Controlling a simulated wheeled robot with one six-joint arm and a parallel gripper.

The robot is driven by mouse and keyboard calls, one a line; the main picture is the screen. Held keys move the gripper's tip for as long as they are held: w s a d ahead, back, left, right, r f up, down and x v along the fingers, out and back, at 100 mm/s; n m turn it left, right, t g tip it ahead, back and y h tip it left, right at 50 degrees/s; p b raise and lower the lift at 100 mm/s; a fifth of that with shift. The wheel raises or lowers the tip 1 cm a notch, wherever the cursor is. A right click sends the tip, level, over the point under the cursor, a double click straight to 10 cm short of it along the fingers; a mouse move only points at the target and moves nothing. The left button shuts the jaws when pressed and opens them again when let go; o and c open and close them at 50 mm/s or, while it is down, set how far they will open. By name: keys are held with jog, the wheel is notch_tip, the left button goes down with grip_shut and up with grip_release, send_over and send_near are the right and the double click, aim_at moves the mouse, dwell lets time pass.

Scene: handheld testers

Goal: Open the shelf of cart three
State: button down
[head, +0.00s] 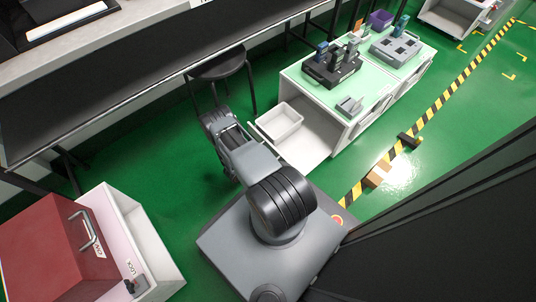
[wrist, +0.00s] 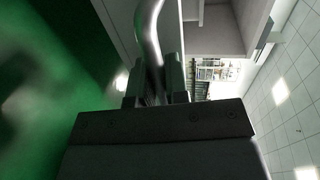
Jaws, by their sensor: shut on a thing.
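A white cart with a light green top (head: 302,80) stands right of my arm in the head view. A white shelf (head: 310,148) juts out of its near left side, carrying a white bin (head: 278,123). No number is readable on the cart. In the wrist view a curved metal handle (wrist: 150,32) runs between the fingers of my gripper (wrist: 154,82), which is shut on it. A white panel (wrist: 120,32) is just beyond the handle. In the head view the end of my arm is left of the shelf, and the fingertips and handle are hidden.
A black stool (head: 218,67) stands behind my arm, near a long dark bench (head: 150,55). A red case (head: 50,245) on a white cart is at lower left. A small brown box (head: 378,176) lies by the striped floor tape. Green floor is clear left of my arm.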

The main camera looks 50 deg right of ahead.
jog(key=shift+a, duration=0.2)
jog(key=c, duration=1.1)
grip_release()
jog(key=shift+c, duration=0.2)
jog(key=shift+a, duration=0.1)
jog(key=p+v, duration=0.3)
jog(key=v, duration=1)
jog(key=shift+a, duration=0.35)
jog(key=shift+r, duration=0.1)
